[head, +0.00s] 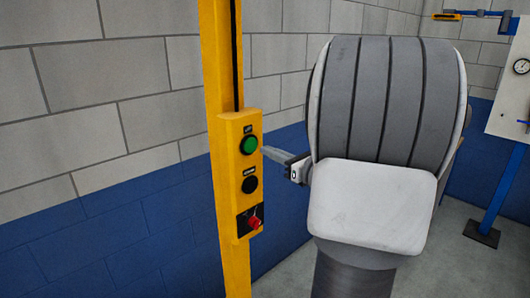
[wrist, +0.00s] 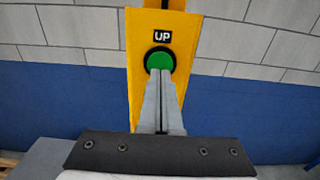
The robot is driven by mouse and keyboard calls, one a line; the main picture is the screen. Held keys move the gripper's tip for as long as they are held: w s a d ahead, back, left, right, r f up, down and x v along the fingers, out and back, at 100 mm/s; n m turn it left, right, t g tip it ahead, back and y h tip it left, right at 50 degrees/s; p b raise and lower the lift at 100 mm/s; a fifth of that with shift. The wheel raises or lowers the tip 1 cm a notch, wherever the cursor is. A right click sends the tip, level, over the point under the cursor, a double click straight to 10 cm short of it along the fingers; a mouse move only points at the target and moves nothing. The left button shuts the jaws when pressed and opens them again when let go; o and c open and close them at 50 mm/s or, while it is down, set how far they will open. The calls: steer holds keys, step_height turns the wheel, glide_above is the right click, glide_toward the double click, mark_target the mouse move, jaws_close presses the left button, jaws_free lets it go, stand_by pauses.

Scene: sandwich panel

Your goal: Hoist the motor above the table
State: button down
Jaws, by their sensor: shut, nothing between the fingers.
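A yellow control box (head: 231,172) on a yellow post carries a green button (head: 249,145) at the top. A black button (head: 250,185) sits below it, and a red knob (head: 254,222) is at the bottom. In the wrist view the green button (wrist: 160,59) has an "UP" label above it. My gripper (head: 265,150) is shut and empty. Its fingertips, also in the wrist view (wrist: 161,72), are at the green button and cover its lower part there. I cannot tell whether they touch it. No motor or table shows in either view.
A block wall (head: 110,75), grey above and blue below, stands behind the post. At the far right a white panel with a gauge (head: 521,66) is by a blue stand (head: 496,205). Grey floor (head: 440,270) shows at the lower right. My arm hides much of the right side.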

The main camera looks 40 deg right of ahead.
steer(key=s+b, duration=0.1)
steer(key=s, duration=0.7)
steer(key=shift+s+d, duration=0.3)
steer(key=shift+d, duration=0.15)
